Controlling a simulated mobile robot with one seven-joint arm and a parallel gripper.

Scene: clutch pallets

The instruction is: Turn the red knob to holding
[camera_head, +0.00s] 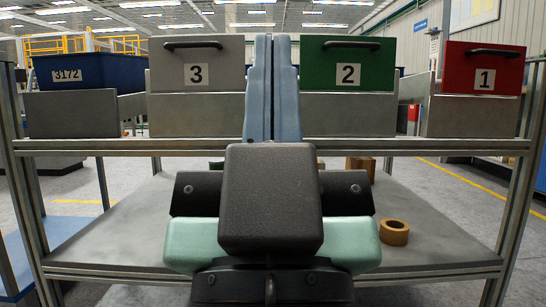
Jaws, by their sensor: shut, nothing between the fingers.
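No red knob shows in this view, and no label reading holding can be made out. My gripper (271,45) stands upright in the middle of the picture, in front of the shelf. Its two light blue fingers are pressed together with only a dark seam between them, and they hold nothing. The dark block and pale green parts of my own arm fill the lower middle and hide the shelf behind them.
A metal shelf (450,147) spans the view. On it are a blue bin (105,72) marked 3172, a grey bin (225,65) marked 3, a green bin (320,73) marked 2 and a red bin (460,68) marked 1. A brown ring (394,241) lies on the lower shelf.

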